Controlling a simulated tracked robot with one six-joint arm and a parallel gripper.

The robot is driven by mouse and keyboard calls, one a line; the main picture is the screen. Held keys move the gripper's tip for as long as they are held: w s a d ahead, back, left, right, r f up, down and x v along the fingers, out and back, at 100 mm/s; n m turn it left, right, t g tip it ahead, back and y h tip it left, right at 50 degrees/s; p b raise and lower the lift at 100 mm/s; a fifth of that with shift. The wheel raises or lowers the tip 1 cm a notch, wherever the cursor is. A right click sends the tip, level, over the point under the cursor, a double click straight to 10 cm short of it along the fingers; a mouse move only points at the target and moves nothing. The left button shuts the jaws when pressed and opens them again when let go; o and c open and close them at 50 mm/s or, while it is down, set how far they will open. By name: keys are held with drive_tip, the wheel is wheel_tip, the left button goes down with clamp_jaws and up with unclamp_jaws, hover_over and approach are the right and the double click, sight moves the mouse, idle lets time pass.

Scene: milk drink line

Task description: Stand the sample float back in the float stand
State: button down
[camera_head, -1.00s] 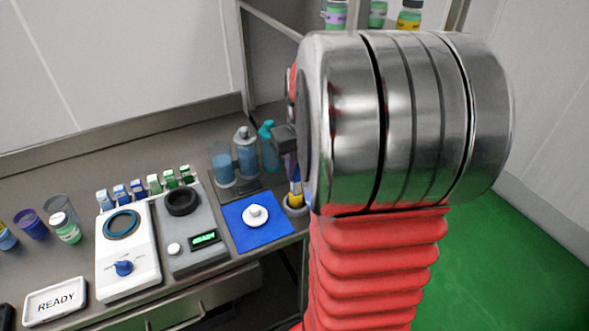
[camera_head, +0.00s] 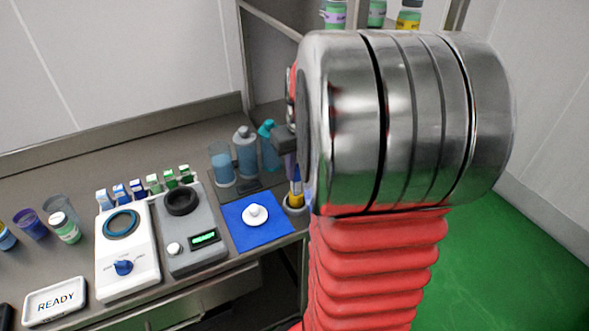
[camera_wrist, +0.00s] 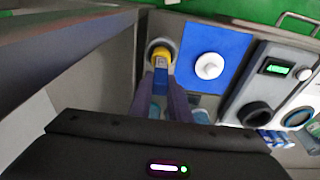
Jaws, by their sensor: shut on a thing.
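The sample float (camera_head: 296,187) has a yellow lower end and a blue-and-white upper part. It stands roughly upright at the right end of the counter. The float stand (camera_head: 294,209) is a small grey round holder directly below it. In the wrist view the float (camera_wrist: 161,61) has its yellow end over or in the mouth of the stand (camera_wrist: 152,46); how deep it sits I cannot tell. My gripper (camera_wrist: 161,85) is shut on the float's upper part. In the head view my gripper is mostly hidden behind my arm.
A blue mat (camera_head: 266,226) with a white knobbed piece (camera_head: 256,214) lies left of the stand. Bottles (camera_head: 246,153) and a beaker (camera_head: 222,166) stand behind. A grey device (camera_head: 190,240) is further left. The counter ends just right of the stand.

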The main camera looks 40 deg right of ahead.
drive_tip(key=shift+f, duration=0.55)
drive_tip(key=c, duration=1.9)
unclamp_jaws()
drive_tip(key=shift+c, duration=0.2)
drive_tip(key=shift+r, duration=0.15)
wheel_tip(320, 180, up, 11)
drive_tip(key=s, duration=0.1)
drive_tip(key=shift+s+a, duration=0.25)
drive_tip(key=shift+s, duration=0.15)
drive_tip(key=shift+f, duration=0.25)
